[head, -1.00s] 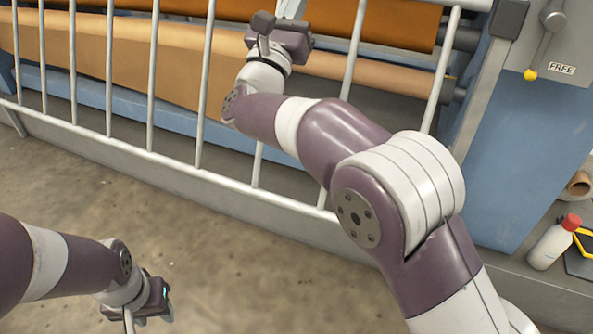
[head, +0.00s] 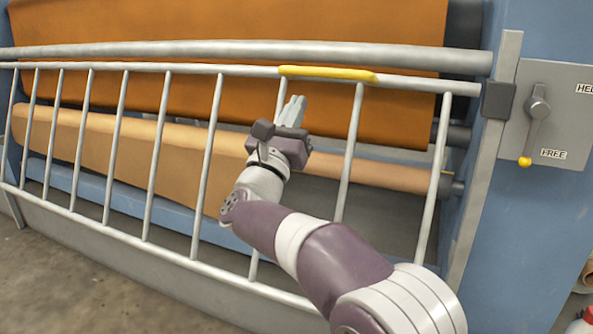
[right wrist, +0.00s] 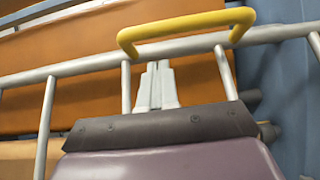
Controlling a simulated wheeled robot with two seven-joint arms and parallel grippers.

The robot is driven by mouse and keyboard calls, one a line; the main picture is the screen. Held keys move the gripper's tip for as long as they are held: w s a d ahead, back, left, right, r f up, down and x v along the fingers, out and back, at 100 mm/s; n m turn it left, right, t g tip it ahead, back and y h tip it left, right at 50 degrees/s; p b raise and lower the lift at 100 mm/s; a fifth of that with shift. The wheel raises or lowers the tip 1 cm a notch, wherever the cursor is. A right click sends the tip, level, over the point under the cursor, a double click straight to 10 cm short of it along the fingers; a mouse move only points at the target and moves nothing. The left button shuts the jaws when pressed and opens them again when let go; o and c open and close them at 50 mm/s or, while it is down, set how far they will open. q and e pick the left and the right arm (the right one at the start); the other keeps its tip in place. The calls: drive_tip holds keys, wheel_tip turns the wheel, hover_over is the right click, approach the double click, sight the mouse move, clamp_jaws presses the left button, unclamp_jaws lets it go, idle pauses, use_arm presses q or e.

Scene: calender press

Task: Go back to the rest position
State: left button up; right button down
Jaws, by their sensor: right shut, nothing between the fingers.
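My right gripper (head: 293,110) is in the middle of the head view, in front of the barred guard gate (head: 214,110). Its pale fingers are shut with nothing between them and point up toward the gate's top rail. The yellow handle (head: 328,74) on that rail is just above and right of the fingertips. In the right wrist view, the shut fingers (right wrist: 157,85) show below the yellow handle (right wrist: 185,27), apart from it in the picture. My left gripper is out of view.
Behind the gate are an orange sheet (head: 290,45) and a tan roll (head: 130,150). A lever (head: 535,125) with a yellow knob points down at the FREE label (head: 553,153) on the right panel. Bare floor (head: 60,275) lies at the lower left.

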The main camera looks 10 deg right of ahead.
drive_tip(key=p+v, duration=0.5)
drive_tip(key=v, duration=0.5)
drive_tip(key=w+a+f+n+g+y+p, duration=0.15)
drive_tip(key=a+f+n+y, duration=0.5)
drive_tip(key=n, duration=0.75)
drive_tip(key=w+a+f+n+g+y+p, duration=0.15)
drive_tip(key=a+f+n+y, duration=0.4)
drive_tip(key=n+y, duration=0.7)
drive_tip(key=s+d+f+n+g+h+p, duration=0.2)
drive_tip(key=s+d+f+n+g+p, duration=0.65)
drive_tip(key=n, duration=0.55)
drive_tip(key=s+d+r+n+g+h+p, duration=0.15)
drive_tip(key=s+d+n+g+p, duration=0.5)
drive_tip(key=s, duration=0.75)
use_arm(q)
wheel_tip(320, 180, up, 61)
drive_tip(key=p, duration=4)
use_arm(e)
drive_tip(key=s+d+r+m, duration=0.1)
drive_tip(key=d+r, duration=0.2)
drive_tip(key=r, duration=1.7)
drive_tip(key=s+d+r+m+h, duration=0.1)
drive_tip(key=d+r+m, duration=0.1)
drive_tip(key=r, duration=1.9)
drive_tip(key=shift+d+m+g, duration=0.3)
drive_tip(key=shift+d, duration=0.55)
